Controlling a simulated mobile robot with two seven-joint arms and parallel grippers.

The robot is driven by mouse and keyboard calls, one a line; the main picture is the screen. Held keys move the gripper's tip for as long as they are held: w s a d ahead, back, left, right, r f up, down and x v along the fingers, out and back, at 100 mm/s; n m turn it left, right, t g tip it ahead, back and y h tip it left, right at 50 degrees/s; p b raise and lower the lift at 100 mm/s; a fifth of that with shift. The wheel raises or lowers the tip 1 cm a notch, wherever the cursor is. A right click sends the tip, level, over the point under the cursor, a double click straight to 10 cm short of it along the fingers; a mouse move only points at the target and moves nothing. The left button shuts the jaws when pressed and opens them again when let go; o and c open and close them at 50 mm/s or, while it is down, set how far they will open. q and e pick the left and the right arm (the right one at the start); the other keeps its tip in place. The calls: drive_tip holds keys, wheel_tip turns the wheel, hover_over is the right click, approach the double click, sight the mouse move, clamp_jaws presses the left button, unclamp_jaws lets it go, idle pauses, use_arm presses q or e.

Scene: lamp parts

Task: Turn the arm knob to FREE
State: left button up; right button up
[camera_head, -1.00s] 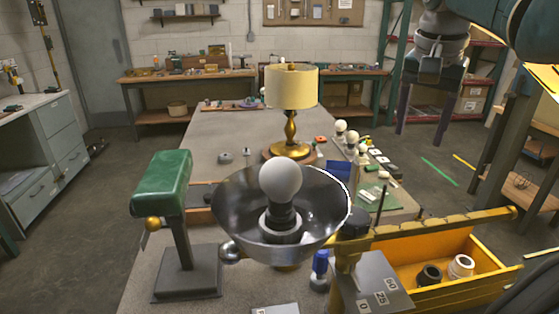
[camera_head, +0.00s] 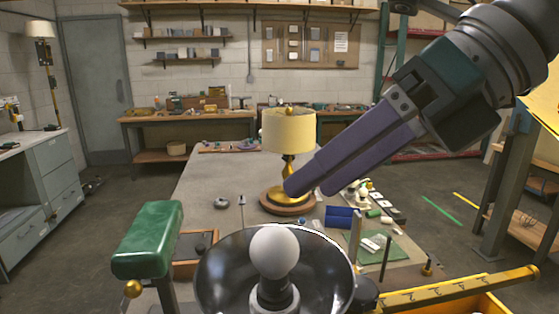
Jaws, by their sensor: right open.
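A yellow arm (camera_head: 465,288) with dark tick marks runs along the lower right. A dark rounded part (camera_head: 364,294) sits at its left end, beside the metal bowl-shaped shade (camera_head: 222,284); I cannot tell if it is the arm knob, and no FREE mark is readable. A white bulb (camera_head: 274,252) stands upright in the shade. My right gripper (camera_head: 308,189) comes in from the upper right, its purple fingers pointing down-left. It is open and empty, above the bench in the picture and apart from the yellow arm. My left gripper is out of view.
A lamp with a cream shade (camera_head: 289,131) stands on the bench (camera_head: 215,190), its base partly behind my right fingertips. A green padded post (camera_head: 148,240) stands at lower left. A green mat (camera_head: 385,247) and small parts lie at right.

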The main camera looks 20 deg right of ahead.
sight(361, 287)
drive_tip(key=s+d+f+n+g+h, duration=0.1)
drive_tip(key=s+d+f+g+h, duration=0.1)
drive_tip(key=s+d+f+h, duration=0.35)
drive_tip(key=w+f, duration=0.1)
drive_tip(key=f, duration=0.1)
drive_tip(key=w+f+p, duration=0.1)
drive_tip(key=w+f, duration=0.1)
drive_tip(key=f, duration=0.1)
drive_tip(key=w+f+p, duration=0.1)
drive_tip(key=f, duration=0.1)
drive_tip(key=shift+w+d+f, duration=0.15)
drive_tip(key=shift+w, duration=0.2)
drive_tip(key=shift+w+f, duration=0.25)
drive_tip(key=shift+f, duration=0.35)
